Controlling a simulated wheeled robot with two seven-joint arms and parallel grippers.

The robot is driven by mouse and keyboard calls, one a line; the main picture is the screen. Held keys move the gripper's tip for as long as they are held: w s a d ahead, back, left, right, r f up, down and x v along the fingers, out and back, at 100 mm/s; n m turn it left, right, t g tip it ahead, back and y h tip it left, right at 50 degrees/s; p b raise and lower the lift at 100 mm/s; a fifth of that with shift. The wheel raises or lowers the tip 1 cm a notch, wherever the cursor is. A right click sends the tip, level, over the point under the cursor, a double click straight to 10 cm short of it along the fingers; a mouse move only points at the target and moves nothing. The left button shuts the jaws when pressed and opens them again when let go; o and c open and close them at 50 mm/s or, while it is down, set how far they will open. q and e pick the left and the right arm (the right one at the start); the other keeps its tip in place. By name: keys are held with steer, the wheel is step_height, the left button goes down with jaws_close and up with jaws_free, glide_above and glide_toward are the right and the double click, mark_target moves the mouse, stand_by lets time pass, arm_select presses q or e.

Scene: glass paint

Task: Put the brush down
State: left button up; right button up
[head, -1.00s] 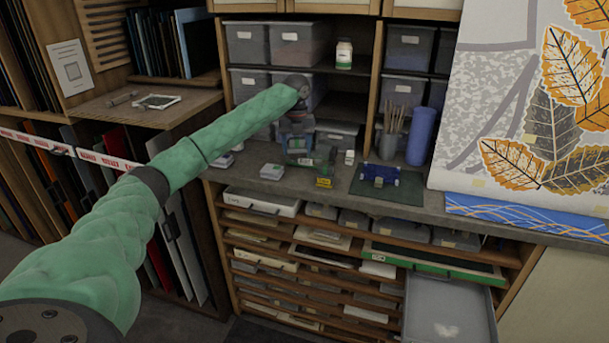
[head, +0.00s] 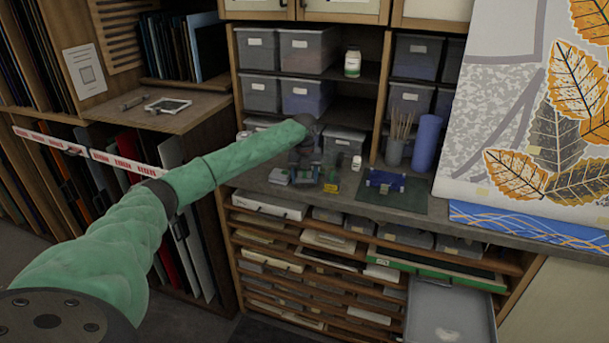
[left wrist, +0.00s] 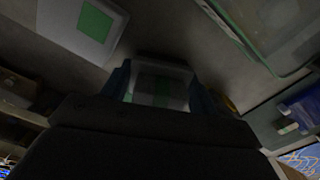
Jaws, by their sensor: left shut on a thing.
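My left gripper (head: 308,176) is low over the worktop, beside small pale boxes with green marks (head: 279,176). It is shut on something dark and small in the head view. In the left wrist view, a pale thing with a green patch (left wrist: 160,84) shows between the fingers; I cannot tell whether it is held or lies beyond them. No brush can be made out for certain in the gripper. Several brushes (head: 402,123) stand upright in a grey cup (head: 395,152) to the right. My right gripper is not in view.
A green mat (head: 385,202) with a blue item (head: 386,182) lies right of the gripper. A small yellow item (head: 331,188), a white bottle (head: 356,162) and a blue roll (head: 426,143) stand nearby. An open grey drawer (head: 450,305) juts out below the worktop (head: 430,206).

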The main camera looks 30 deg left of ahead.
arm_select(q)
steer(key=shift+s, duration=0.1)
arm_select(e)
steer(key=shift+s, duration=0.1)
arm_select(q)
steer(key=o, duration=1)
steer(key=shift+f, duration=0.1)
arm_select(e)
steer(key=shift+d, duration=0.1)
arm_select(q)
steer(key=shift+r, duration=0.35)
step_height(320, 180, up, 10)
steer(key=b, duration=0.4)
steer(key=shift+b, duration=0.4)
steer(key=shift+r, duration=0.8)
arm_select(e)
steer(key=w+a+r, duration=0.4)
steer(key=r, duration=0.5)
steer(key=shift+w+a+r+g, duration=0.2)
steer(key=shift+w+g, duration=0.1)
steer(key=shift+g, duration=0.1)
